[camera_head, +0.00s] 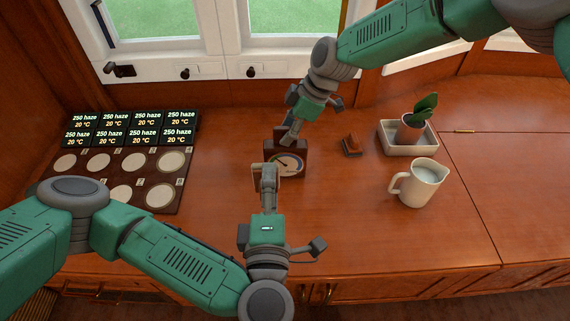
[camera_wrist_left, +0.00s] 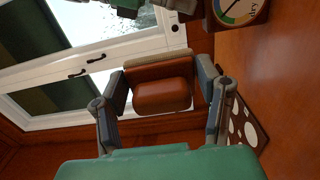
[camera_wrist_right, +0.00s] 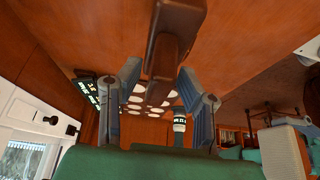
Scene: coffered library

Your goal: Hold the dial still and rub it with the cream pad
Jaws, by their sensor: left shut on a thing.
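The dial (camera_head: 289,164) is a round gauge with a coloured arc and a needle, set in a dark wooden case on the desk. Its lower part also shows at the top of the left wrist view (camera_wrist_left: 238,10). My left gripper (camera_head: 268,176) is shut on the brown block of the cream pad (camera_wrist_left: 162,88), just in front of and left of the dial. The pad's cream layer faces away from the gripper, and it appears apart from the dial. My right gripper (camera_head: 290,138) is open at the top of the dial case, whose dark wood (camera_wrist_right: 172,50) lies between its fingers.
A small brown block (camera_head: 351,147) lies right of the dial. A white jug (camera_head: 418,184) and a plant in a pale tray (camera_head: 409,148) stand farther right. A board with pale discs and small displays (camera_head: 128,165) lies left. The desk front is clear.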

